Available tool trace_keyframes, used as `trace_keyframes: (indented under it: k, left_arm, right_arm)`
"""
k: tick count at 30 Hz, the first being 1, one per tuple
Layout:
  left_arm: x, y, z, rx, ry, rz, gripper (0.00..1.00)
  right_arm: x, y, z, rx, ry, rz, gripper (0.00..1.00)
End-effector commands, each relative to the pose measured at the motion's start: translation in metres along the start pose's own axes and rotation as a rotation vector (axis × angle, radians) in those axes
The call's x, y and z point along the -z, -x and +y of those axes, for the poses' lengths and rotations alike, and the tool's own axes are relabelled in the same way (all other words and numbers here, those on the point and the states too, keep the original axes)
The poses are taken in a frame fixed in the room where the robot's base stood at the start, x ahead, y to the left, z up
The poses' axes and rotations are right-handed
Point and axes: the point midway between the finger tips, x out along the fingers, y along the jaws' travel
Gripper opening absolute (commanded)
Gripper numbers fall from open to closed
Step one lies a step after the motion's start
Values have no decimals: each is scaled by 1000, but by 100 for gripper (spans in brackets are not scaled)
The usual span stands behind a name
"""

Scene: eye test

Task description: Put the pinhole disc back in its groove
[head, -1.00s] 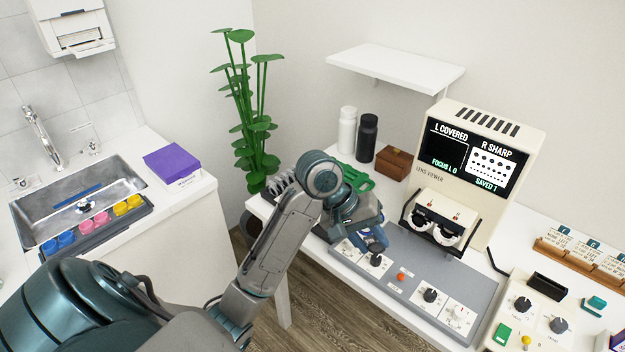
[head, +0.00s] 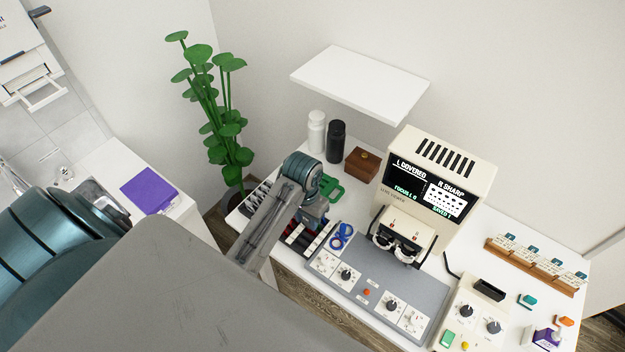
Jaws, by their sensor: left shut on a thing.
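My left gripper (head: 322,222) is shut, partly hidden behind its own wrist, above the right part of a dark slotted tray (head: 300,241). A small blue ring-shaped piece (head: 341,236) shows at its fingertips, beside the tray. It looks like the pinhole disc in my grip, but its face and the exact contact are too small to make out. The tray's slots hold dark, red and blue pieces; my arm hides part of them. My right gripper is not in view.
A grey control panel (head: 376,301) with knobs lies in front of the lens viewer (head: 447,180). Its screen reads L COVERED, R SHARP. A green piece (head: 330,189), a brown box (head: 362,163) and two bottles stand behind the tray. A white shelf (head: 360,82) hangs above.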

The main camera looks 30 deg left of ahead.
Motion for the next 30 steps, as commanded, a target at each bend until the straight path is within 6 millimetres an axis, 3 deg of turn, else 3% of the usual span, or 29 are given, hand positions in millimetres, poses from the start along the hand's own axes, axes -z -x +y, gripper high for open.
trace_keyframes:
  k: [1, 5, 21, 30]
  left_arm:
    - [-4, 5, -1, 10, -16, -2, 12]
    - [-8, 0, -3, 28, -41, -2, 12]
    - [-8, -44, -5, 30, -43, 0, 12]
    - [-8, -50, -5, 30, -43, 2, 12]
  right_arm:
    - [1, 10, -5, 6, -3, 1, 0]
    - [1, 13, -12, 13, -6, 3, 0]
    - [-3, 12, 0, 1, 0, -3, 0]
    - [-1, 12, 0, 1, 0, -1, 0]
